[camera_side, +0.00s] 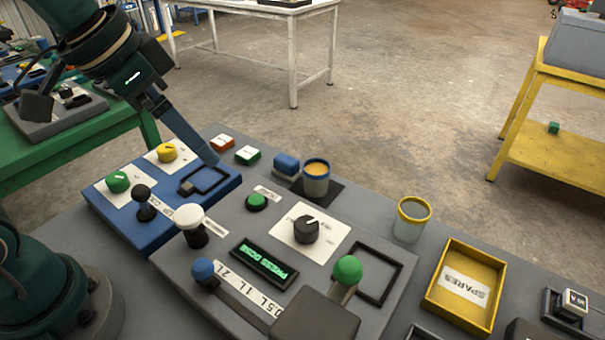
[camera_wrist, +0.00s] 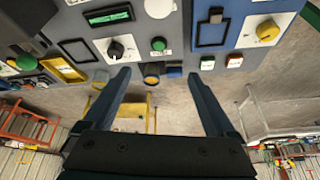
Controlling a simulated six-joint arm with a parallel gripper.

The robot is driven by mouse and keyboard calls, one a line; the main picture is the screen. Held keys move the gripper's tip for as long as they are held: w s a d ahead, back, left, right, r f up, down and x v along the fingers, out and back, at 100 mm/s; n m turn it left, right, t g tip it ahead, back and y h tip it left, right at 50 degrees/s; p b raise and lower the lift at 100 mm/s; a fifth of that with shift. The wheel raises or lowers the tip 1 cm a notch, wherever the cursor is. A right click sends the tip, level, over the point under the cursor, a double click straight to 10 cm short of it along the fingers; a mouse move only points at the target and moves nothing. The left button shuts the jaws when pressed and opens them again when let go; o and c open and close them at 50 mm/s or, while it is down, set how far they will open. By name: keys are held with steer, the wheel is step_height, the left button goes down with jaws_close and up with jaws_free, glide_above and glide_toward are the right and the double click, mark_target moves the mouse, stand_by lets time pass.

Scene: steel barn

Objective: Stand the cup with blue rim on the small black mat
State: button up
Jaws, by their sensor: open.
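The cup with blue rim (camera_side: 316,183) stands upright in the side view, with an orange-yellow fill or inside showing at its top. It stands on the small black mat (camera_side: 334,196), whose dark surface shows around its base. The cup also shows in the wrist view (camera_wrist: 152,80), between and beyond my fingers. My gripper (camera_side: 212,160) is open and empty, up and left of the cup, above the blue panel. Both of its spread fingers show in the wrist view (camera_wrist: 161,76). Nothing touches the cup from my side.
A blue block (camera_side: 286,165) sits close to the cup's left. A yellow-rimmed cup (camera_side: 412,220) stands to the right, beside the yellow spares tray (camera_side: 462,323). A grey control panel (camera_side: 232,222) with knobs and levers lies in front. A blue panel (camera_side: 125,222) lies at left.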

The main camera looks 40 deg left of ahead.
steer(key=s+a+f+n+y, duration=0.1)
steer(key=s+f+n, duration=0.1)
steer(key=s, duration=0.5)
steer(key=shift+s+a+f+n+t, duration=0.3)
steer(key=shift+f+n+t, duration=0.1)
steer(key=shift+f, duration=0.2)
stand_by(0.4)
